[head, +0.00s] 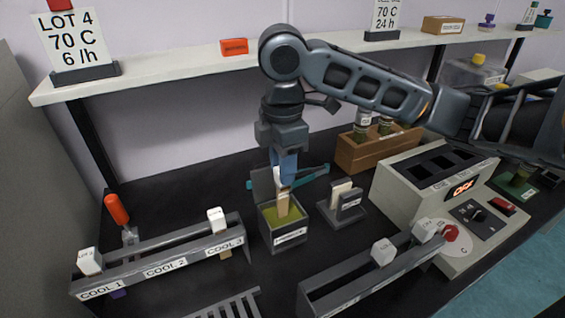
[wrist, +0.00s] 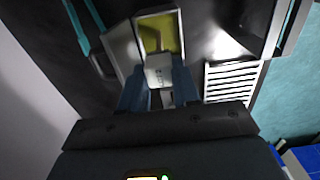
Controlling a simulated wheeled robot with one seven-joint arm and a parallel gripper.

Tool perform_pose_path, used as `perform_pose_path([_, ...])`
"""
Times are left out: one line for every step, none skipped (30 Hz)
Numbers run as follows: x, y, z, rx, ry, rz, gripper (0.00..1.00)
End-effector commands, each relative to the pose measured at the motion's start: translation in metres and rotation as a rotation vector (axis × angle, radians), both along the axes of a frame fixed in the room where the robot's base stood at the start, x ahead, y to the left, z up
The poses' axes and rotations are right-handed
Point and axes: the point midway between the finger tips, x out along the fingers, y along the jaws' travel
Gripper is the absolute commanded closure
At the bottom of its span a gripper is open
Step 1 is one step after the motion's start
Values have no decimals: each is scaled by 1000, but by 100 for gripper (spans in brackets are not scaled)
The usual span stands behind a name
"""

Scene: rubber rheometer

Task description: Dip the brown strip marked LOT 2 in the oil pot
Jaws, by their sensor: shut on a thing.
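My gripper (head: 284,168) is shut on the white tag of a brown strip (head: 283,203), above the oil pot (head: 290,243). The strip hangs upright, and its lower end appears to be inside the pot's mouth, over or in the yellow-green oil (head: 270,216). I cannot tell how deep it is. In the wrist view the white tag (wrist: 158,72) sits between the fingertips (wrist: 158,88), with the pot (wrist: 141,22) just beyond. The writing on the tag is too small to read, so LOT 2 cannot be confirmed.
A rack marked COOL 1 to COOL 3 (head: 165,268) holds tagged strips at left. Another rack (head: 350,287) stands front right. A small block holder (head: 345,207) is right of the pot. The rheometer (head: 425,180) and a wooden box (head: 365,155) stand farther right.

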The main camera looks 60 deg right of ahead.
Motion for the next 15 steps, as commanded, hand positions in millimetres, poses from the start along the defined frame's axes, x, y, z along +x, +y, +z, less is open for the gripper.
perform_pose_path([0, 0, -5, 0, 0, 0, 99])
perform_pose_path([0, 0, -7, 0, 0, 0, 99])
perform_pose_path([0, 0, -9, 0, 0, 0, 99])
perform_pose_path([0, 0, -10, 0, 0, 0, 99])
perform_pose_path([0, 0, -12, 0, 0, 0, 99])
perform_pose_path([0, 0, -14, 1, 1, 0, 99])
perform_pose_path([0, 0, -16, 1, 1, 0, 99])
perform_pose_path([0, 0, -18, 1, 0, 0, 99])
perform_pose_path([0, 0, -20, 1, 0, 0, 99])
perform_pose_path([0, 0, -21, 1, 0, 0, 99])
perform_pose_path([0, 0, -23, 1, 0, 0, 99])
perform_pose_path([0, 0, -25, 1, 0, 0, 99])
perform_pose_path([0, 0, -27, 1, 0, 0, 99])
perform_pose_path([0, 0, -28, 1, 0, 0, 99])
perform_pose_path([0, 0, -31, 1, 0, 0, 99])
